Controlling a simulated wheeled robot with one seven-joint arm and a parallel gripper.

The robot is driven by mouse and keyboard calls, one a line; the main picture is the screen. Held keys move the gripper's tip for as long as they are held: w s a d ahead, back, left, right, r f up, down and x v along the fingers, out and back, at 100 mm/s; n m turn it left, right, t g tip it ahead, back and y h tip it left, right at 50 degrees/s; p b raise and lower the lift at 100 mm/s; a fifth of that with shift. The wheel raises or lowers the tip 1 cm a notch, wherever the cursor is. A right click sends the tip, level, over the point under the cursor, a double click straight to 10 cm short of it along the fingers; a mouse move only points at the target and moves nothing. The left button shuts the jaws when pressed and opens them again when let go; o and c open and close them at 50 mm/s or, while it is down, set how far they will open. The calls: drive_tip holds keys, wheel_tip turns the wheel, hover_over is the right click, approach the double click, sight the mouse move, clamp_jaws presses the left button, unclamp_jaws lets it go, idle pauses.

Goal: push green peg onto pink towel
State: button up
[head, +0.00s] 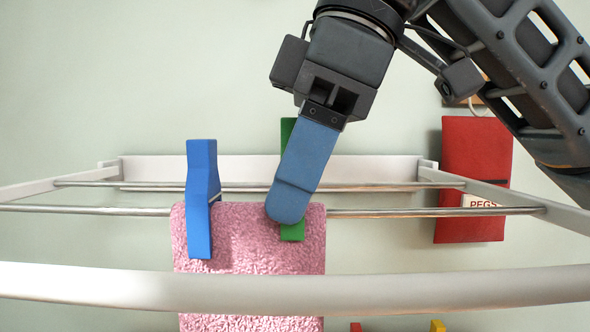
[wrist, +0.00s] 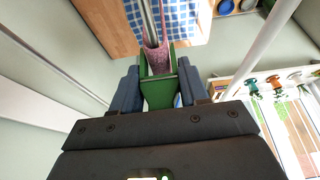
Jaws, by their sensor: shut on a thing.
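The pink towel (head: 248,240) hangs over the front metal rail of a drying rack. It also shows in the wrist view (wrist: 156,59). The green peg (head: 291,233) is at the towel's upper right edge, upright, mostly hidden behind my finger in the head view. In the wrist view the green peg (wrist: 160,93) is between my two fingers, its legs on either side of the towel and rail. My gripper (head: 288,215) is shut on the green peg, pointing down. How far the peg sits on the towel is hard to tell.
A blue peg (head: 200,200) clips the towel's left side. A white bar (head: 300,290) crosses in front, and a rear rail (head: 380,185) runs behind. A red peg bag (head: 475,160) hangs on the wall at right. The rail between towel and right side is bare.

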drive_tip(key=shift+f, duration=0.7)
drive_tip(key=o, duration=1.1)
drive_tip(key=shift+r, duration=0.15)
drive_tip(key=shift+r+p, duration=3.4)
